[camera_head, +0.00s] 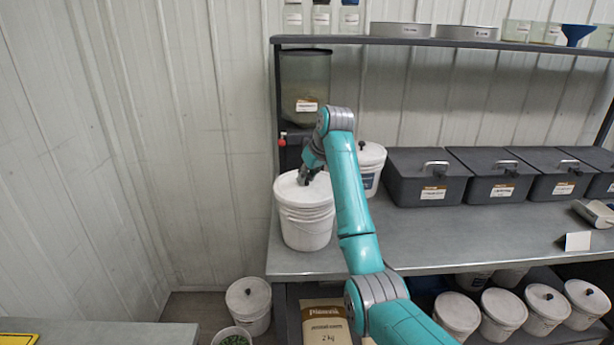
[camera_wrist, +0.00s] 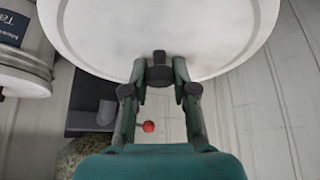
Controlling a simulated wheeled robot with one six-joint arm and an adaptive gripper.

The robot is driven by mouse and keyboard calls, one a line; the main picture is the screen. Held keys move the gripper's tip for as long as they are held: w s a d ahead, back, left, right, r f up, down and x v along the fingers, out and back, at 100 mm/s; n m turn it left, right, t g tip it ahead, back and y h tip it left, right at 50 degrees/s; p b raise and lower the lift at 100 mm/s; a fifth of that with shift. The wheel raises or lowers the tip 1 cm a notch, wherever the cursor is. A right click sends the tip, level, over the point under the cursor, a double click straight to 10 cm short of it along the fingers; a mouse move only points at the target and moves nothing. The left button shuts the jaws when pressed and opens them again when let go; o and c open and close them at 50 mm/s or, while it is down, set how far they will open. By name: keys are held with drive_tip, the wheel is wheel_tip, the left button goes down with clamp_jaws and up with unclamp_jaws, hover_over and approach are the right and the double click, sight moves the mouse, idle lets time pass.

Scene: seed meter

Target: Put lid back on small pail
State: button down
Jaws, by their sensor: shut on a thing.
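The small white pail (camera_head: 306,232) stands at the left end of the metal bench. Its round white lid (camera_head: 290,187) lies over the pail's mouth, roughly level; I cannot tell whether it is fully seated. My gripper (camera_head: 307,178) reaches down onto the lid from above. In the wrist view my gripper (camera_wrist: 159,72) is shut on the lid's dark knob (camera_wrist: 159,75), and the white lid (camera_wrist: 160,28) fills the top of the picture. The lid hides the pail's opening there.
A second lidded pail (camera_head: 371,165) with a blue label stands just behind, right of my arm. A dispenser with a red knob (camera_head: 282,141) stands at the back. Dark lidded bins (camera_head: 425,178) line the bench's rear. Bare bench (camera_head: 450,240) lies to the right.

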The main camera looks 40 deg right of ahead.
drive_tip(key=shift+f, duration=0.1)
idle(0.7)
drive_tip(key=shift+c, duration=1.8)
unclamp_jaws()
drive_tip(key=shift+r, duration=3.5)
clamp_jaws()
drive_tip(key=shift+f, duration=0.5)
